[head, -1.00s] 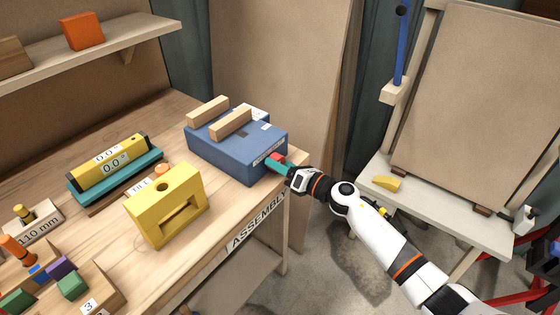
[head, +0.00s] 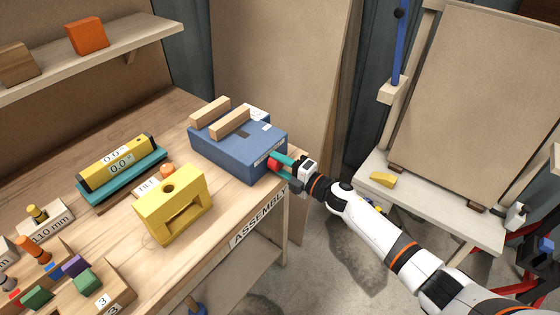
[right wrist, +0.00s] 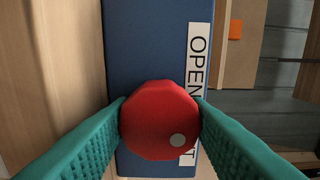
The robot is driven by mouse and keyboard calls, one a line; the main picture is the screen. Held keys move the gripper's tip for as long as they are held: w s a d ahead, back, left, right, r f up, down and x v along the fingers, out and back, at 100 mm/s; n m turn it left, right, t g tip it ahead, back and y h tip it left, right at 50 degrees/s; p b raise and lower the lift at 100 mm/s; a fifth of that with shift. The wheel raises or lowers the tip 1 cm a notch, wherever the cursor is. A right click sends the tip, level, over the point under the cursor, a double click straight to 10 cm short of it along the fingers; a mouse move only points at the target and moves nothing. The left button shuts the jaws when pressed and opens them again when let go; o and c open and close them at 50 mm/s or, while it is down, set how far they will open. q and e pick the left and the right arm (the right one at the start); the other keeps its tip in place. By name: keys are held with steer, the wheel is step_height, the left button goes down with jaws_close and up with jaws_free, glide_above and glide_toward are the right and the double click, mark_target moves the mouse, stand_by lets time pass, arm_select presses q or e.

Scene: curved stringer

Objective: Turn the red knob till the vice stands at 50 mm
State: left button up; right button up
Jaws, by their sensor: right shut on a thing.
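The blue vice (head: 232,150) stands on the bench near its right end, with two pale wooden jaws (head: 230,122) on top, apart with a gap. Small white labels on its top are too small to read. The red knob (head: 274,163) is on its front right side; it also shows in the right wrist view (right wrist: 160,122), with a pale dot at its lower right. My right gripper (head: 276,165) is shut on the knob, one teal finger on each side. A label reading "OPEN" (right wrist: 198,60) is partly hidden behind the knob. My left gripper is not in view.
A yellow block with a slot (head: 173,205) stands in front of the vice. A yellow level (head: 118,163) lies on a teal base at left. Wooden holders with coloured pegs (head: 75,270) fill the near left. A side table (head: 440,208) stands at right.

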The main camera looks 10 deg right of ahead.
steer(key=shift+m+p, duration=0.5)
steer(key=shift+m, duration=1.1)
steer(key=o, duration=1)
steer(key=shift+f, duration=0.1)
steer(key=shift+s, duration=0.1)
steer(key=shift+f, duration=0.1)
